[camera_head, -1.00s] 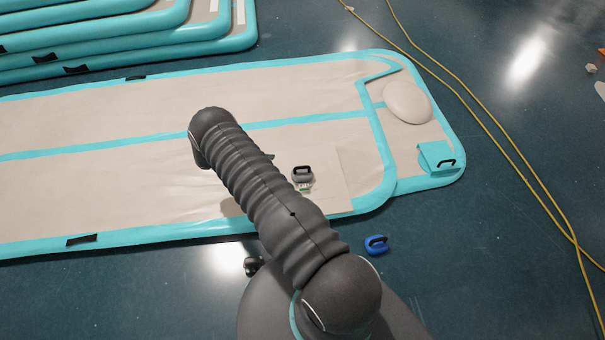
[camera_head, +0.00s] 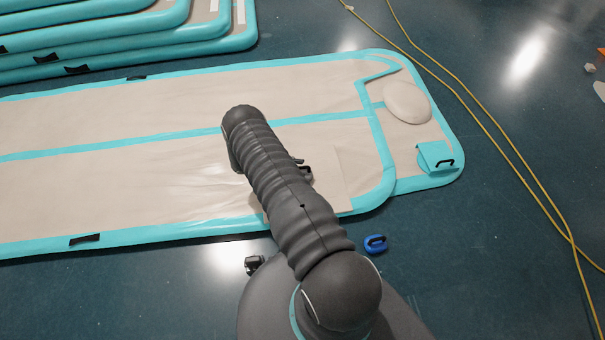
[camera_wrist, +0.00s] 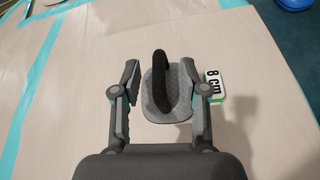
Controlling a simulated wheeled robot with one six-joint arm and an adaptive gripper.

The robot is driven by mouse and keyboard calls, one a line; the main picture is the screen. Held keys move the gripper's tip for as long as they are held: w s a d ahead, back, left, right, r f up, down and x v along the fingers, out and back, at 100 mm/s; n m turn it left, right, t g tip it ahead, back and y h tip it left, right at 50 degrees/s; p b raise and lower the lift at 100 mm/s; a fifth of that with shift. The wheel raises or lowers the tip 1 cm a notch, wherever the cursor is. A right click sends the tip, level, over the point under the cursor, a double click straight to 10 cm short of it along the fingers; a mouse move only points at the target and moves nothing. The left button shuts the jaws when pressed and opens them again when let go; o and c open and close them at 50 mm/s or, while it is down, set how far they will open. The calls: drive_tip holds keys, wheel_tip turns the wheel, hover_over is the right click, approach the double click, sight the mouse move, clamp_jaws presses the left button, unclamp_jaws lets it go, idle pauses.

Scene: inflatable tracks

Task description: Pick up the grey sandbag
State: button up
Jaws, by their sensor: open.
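The grey sandbag (camera_wrist: 166,97) shows in the wrist view, a rounded grey pad with a black handle standing up from it. It lies on the beige inflatable mat (camera_wrist: 258,65). My gripper (camera_wrist: 164,80) is open, with one finger on each side of the sandbag in the picture; I see no contact. How high the fingers are above it I cannot tell. In the head view my arm covers most of the sandbag, and only a dark bit of it (camera_head: 306,174) shows at the arm's right edge.
A blue handled bag (camera_head: 376,244) and a black handled one (camera_head: 254,264) lie on the floor before the mat. A teal bag (camera_head: 436,157) lies on its right end. Yellow cables (camera_head: 500,136) cross the floor.

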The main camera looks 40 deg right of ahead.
drive_tip(key=shift+x, duration=0.8)
clamp_jaws()
drive_tip(key=shift+r, duration=0.2)
